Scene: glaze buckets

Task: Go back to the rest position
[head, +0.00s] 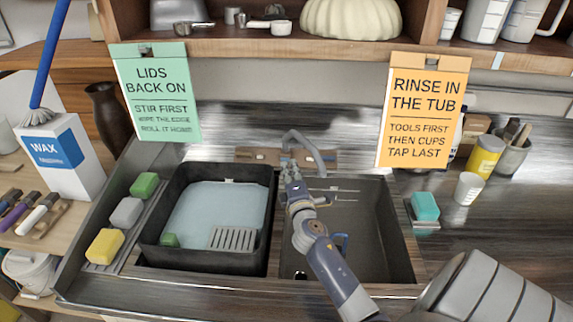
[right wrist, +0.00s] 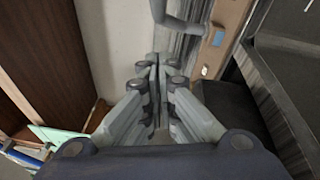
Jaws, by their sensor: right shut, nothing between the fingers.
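My right gripper (head: 290,168) is over the divider between the black tub and the empty-looking basin, close in front of the tap (head: 312,148). Its fingers are together with nothing between them; the right wrist view shows the closed fingers (right wrist: 154,75) too. My right forearm crosses the basin from the lower right. My left gripper is not in view.
A black tub (head: 155,238) with pale water stands left of the dark basin (head: 375,225). A blue-handled thing (head: 343,241) is partly hidden behind my arm. Sponges (head: 127,212) line the left edge. Two signs (head: 157,95) (head: 425,110) hang from the shelf.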

